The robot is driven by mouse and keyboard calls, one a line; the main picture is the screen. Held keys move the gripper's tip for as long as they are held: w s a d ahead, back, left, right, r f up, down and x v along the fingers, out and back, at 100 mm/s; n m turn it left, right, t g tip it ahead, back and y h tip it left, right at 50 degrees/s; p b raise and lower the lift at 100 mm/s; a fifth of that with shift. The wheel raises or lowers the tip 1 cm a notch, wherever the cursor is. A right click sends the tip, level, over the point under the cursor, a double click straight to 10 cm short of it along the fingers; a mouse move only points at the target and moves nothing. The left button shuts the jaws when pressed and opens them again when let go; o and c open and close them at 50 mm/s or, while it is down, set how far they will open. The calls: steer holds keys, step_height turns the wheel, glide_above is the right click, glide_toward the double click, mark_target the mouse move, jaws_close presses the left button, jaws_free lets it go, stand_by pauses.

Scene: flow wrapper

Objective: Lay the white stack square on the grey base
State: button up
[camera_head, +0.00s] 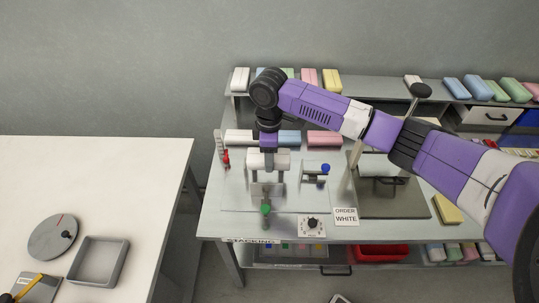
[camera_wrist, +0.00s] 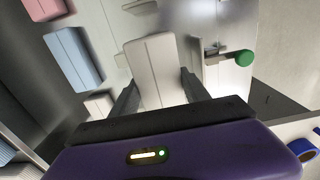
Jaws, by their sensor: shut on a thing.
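My gripper (camera_wrist: 160,92) is shut on the white stack (camera_wrist: 153,60), a long pale block between its two fingers in the wrist view. In the head view my gripper (camera_head: 267,165) points down over the left part of the bench, and the white stack (camera_head: 281,160) shows at its fingers. A small metal fixture with a green knob (camera_head: 265,208) stands just in front of it; the knob also shows in the wrist view (camera_wrist: 237,58). A dark grey base plate (camera_head: 400,207) lies to the right under a lever press, partly behind my arm. The stack is apart from that plate.
A blue-knobbed fixture (camera_head: 318,174) and an ORDER WHITE sign (camera_head: 345,217) stand between gripper and plate. The press's black-knobbed lever (camera_head: 421,91) rises behind. White, blue and pink blocks (camera_head: 323,138) line the bench back. A yellow block (camera_head: 446,209) lies right of the plate.

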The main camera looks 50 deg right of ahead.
mark_target(270, 177)
steer(key=shift+f+b, duration=2.65)
steer(key=shift+f, duration=0.95)
steer(key=shift+f, duration=0.25)
steer(key=o, duration=1.4)
steer(key=shift+r+b, duration=0.35)
steer(key=shift+r, duration=3.6)
